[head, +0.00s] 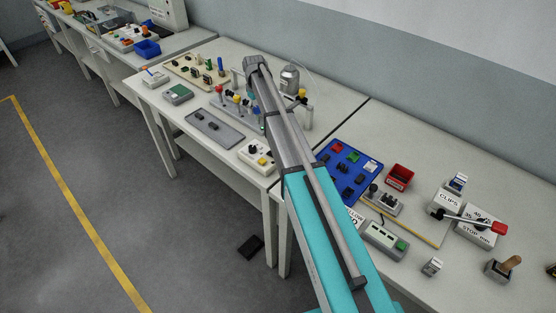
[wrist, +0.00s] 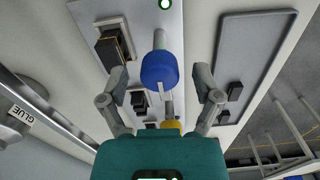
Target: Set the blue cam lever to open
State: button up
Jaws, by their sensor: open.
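The blue cam lever shows in the wrist view as a blue knob (wrist: 159,70) on a short grey shaft that rises from a light panel (wrist: 190,75). My gripper (wrist: 161,74) is open, with one finger on each side of the blue knob. Gaps show between the knob and both fingers, so neither touches it. A yellow knob (wrist: 170,127) lies beyond it, partly hidden by my gripper body.
Black switches (wrist: 112,46) stand left of the lever, and a grey tray (wrist: 250,65) lies to the right. In the head view, levers with red (head: 219,89) and yellow (head: 236,98) knobs stand close by. A silver canister (head: 289,79) stands behind my arm.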

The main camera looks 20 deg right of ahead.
jog(key=m, duration=0.7)
jog(key=shift+m, duration=0.4)
jog(key=shift+r+p, duration=0.3)
jog(key=shift+p, duration=0.05)
notch_tip(320, 180, up, 13)
jog(key=p, duration=1.3)
jog(key=s+f+b, duration=0.3)
jog(key=s, duration=0.7)
jog(key=s+f+n+b, duration=0.1)
jog(key=s+f+b, duration=0.3)
jog(key=s, duration=0.7)
jog(key=s+f+b, duration=0.4)
jog(key=s, duration=0.6)
jog(key=shift+s+d+f+n, duration=0.2)
jog(key=shift+s+n, duration=0.1)
jog(key=shift+s, duration=0.1)
jog(key=s, duration=0.6)
jog(key=shift+s, duration=0.2)
